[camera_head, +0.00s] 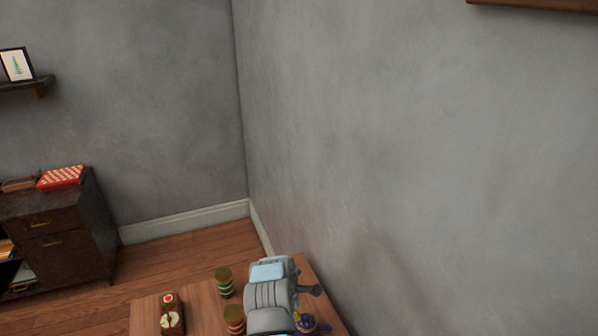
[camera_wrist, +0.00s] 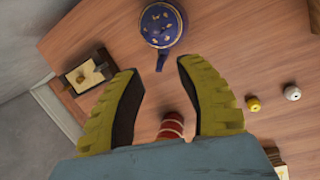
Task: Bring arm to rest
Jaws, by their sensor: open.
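My gripper (camera_wrist: 160,103) shows in the wrist view as two yellow fingers with dark inner pads, spread apart with nothing held between them. In the head view my grey arm hangs over the wooden table (camera_head: 205,298) and hides part of it. A blue teapot (camera_wrist: 160,24) with gold marks stands on the table beyond the fingertips. The teapot also shows partly in the head view (camera_head: 307,323), beside my arm. A red and white canister (camera_wrist: 172,124) shows low between the fingers.
A wooden box (camera_head: 171,316) and a green-banded canister (camera_head: 224,282) stand on the table. A framed box (camera_wrist: 90,72), a yellow knob (camera_wrist: 253,104) and a white knob (camera_wrist: 292,93) show in the wrist view. A dark cabinet (camera_head: 70,235) stands left; a grey wall (camera_head: 420,170) rises close by.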

